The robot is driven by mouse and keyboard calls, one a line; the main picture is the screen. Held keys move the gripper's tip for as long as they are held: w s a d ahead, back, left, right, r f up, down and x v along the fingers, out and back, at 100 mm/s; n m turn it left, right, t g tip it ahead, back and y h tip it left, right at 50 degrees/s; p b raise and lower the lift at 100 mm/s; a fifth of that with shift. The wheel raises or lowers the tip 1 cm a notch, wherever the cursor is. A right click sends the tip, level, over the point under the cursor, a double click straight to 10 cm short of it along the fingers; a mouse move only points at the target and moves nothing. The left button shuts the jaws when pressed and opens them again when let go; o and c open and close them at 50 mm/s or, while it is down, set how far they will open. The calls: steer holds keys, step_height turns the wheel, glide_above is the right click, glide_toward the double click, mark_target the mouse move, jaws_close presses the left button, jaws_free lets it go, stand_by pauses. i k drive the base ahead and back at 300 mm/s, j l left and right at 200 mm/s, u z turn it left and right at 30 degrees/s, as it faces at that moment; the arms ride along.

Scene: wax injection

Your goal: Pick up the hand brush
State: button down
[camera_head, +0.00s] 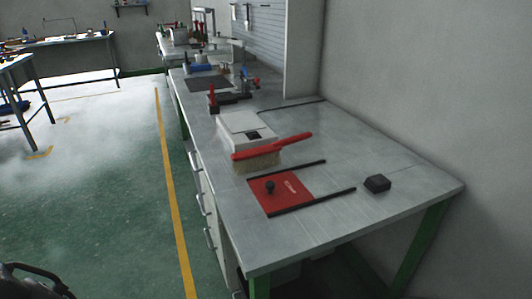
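The hand brush (272,147) has a long red handle and pale tan bristles. It is on the grey metal workbench (340,220), bristles facing down and handle pointing right. It is close in front of a white box (246,126) and overlaps it in the picture; I cannot tell if they touch. A dark part at the lower left corner looks like part of my gripper (38,282). It is cut off by the frame, far from the brush and off the bench. Its fingertips do not show clearly.
A red plate (281,192) with a black knob lies between two black rails in front of the brush. A small black block (377,183) sits to the right. Tools and a dark mat (209,84) lie farther back.

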mark_target(275, 147)
steer(key=i+j, duration=0.35)
steer(key=j, duration=0.15)
steer(key=i+j+u, duration=0.1)
steer(key=i+j, duration=0.3)
